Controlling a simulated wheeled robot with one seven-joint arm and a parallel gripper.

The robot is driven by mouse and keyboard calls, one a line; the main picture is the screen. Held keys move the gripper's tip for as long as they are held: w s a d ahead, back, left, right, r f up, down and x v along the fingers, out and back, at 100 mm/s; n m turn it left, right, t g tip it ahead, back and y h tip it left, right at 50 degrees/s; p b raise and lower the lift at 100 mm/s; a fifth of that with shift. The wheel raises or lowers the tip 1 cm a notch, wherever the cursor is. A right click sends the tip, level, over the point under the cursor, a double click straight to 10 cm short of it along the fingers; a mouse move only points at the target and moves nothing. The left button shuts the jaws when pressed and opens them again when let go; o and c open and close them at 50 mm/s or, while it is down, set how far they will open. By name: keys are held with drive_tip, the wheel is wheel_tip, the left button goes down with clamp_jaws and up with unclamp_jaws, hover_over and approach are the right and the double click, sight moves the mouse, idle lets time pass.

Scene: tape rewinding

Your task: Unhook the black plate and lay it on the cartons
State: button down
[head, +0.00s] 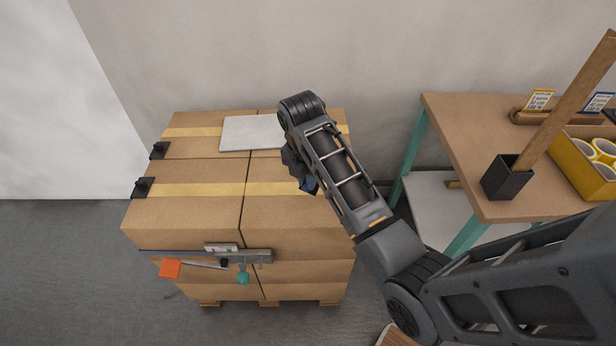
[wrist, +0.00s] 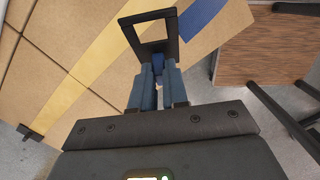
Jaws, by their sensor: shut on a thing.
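In the wrist view my gripper (wrist: 157,70) has its blue-grey fingers close together. They are shut on the black plate (wrist: 173,32), which shows beyond the fingertips as a dark frame with a square opening. Cardboard shows through the opening, and the plate appears to be over the cartons; its height above them is unclear. The cartons (head: 190,212) form a block with yellow tape in the head view and also fill the left of the wrist view (wrist: 60,75). In the head view my forearm hides most of the gripper; the plate cannot be made out there.
A pale flat sheet (head: 250,132) lies at the back of the carton top. Black clips (head: 143,187) sit on its left edge. A metal bar (head: 255,256) with orange and teal parts is at the front. A workbench (head: 470,150) with a yellow box (head: 580,172) stands right.

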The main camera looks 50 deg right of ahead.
drive_tip(key=shift+f, duration=3.1)
drive_tip(key=c, duration=1.1)
unclamp_jaws()
drive_tip(key=shift+o, duration=0.6)
drive_tip(key=o, duration=0.3)
drive_tip(key=shift+r, duration=4.05)
